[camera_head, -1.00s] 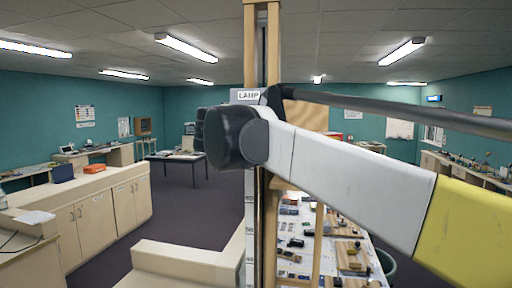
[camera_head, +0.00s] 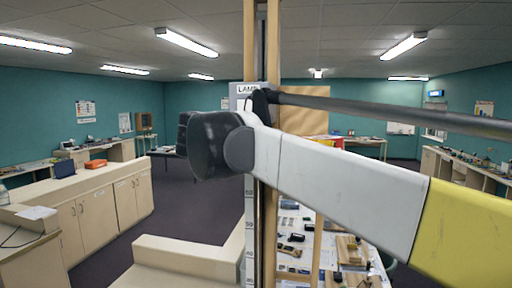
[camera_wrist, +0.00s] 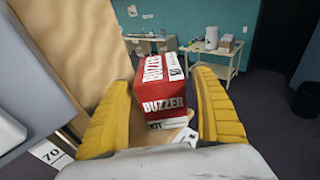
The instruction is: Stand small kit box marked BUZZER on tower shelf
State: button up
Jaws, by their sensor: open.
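The small kit box (camera_wrist: 163,88), red with white panels and marked BUZZER, stands upright between the yellow fingers of my gripper (camera_wrist: 162,82) in the wrist view. The fingers are open, one on each side of the box; a narrow gap shows by each. Light wood of the tower shelf (camera_wrist: 168,136) shows under and in front of the box. In the head view the wooden tower (camera_head: 249,200) rises in the middle, and my arm crosses in front of it. A small red and yellow patch shows right of the tower, too small to tell apart.
A wooden panel (camera_wrist: 77,52) stands close on the left in the wrist view, with a plate marked 70 (camera_wrist: 50,153) below. A table with several loose parts (camera_head: 345,245) lies behind the tower. A long cabinet (camera_head: 105,205) stands at left. Open floor lies between.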

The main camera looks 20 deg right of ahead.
jog(key=b+v, duration=0.1)
jog(key=v, duration=0.8)
jog(key=shift+f+b, duration=0.1)
jog(key=shift+b, duration=0.2)
dwell(1.0)
